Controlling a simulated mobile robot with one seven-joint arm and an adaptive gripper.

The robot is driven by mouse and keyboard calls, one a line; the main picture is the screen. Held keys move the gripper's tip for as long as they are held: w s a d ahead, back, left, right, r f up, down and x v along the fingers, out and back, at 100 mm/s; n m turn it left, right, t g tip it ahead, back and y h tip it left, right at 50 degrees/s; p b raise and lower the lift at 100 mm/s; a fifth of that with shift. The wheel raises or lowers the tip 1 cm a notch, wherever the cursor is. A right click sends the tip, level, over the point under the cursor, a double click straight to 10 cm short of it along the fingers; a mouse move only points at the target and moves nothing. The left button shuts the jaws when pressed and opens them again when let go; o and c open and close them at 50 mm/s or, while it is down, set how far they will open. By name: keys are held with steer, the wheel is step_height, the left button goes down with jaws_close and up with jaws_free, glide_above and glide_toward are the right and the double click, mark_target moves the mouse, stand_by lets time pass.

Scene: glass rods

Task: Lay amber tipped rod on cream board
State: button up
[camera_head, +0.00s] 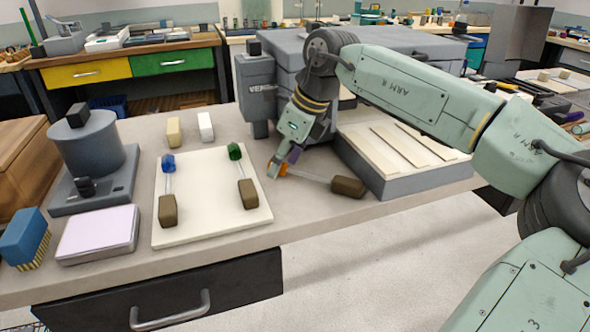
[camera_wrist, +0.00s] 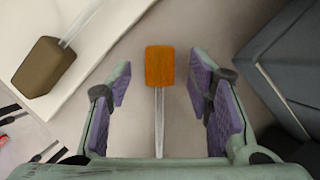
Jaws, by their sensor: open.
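The amber tipped rod lies on the table between the cream board and the grey rack; its orange tip (camera_head: 283,168) is by my gripper and its brown end (camera_head: 348,187) points right. In the wrist view its amber tip (camera_wrist: 160,66) and clear shaft (camera_wrist: 159,125) lie between my open fingers, touching neither pad. My gripper (camera_head: 284,166) is low over the tip end; it also shows in the wrist view (camera_wrist: 162,95) with purple pads apart. The cream board (camera_head: 207,205) holds a blue tipped rod (camera_head: 168,190) and a green tipped rod (camera_head: 243,178), with bare space between them.
A grey slotted rack (camera_head: 400,170) stands right of the rod. A lilac block (camera_head: 98,234), blue brush (camera_head: 25,238) and grey cylinder device (camera_head: 88,150) stand left of the board. Cream (camera_head: 174,132) and white (camera_head: 206,126) blocks sit behind it.

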steer(key=shift+a+f, duration=0.1)
steer(key=shift+f, duration=0.1)
steer(key=shift+c, duration=0.6)
jaws_close()
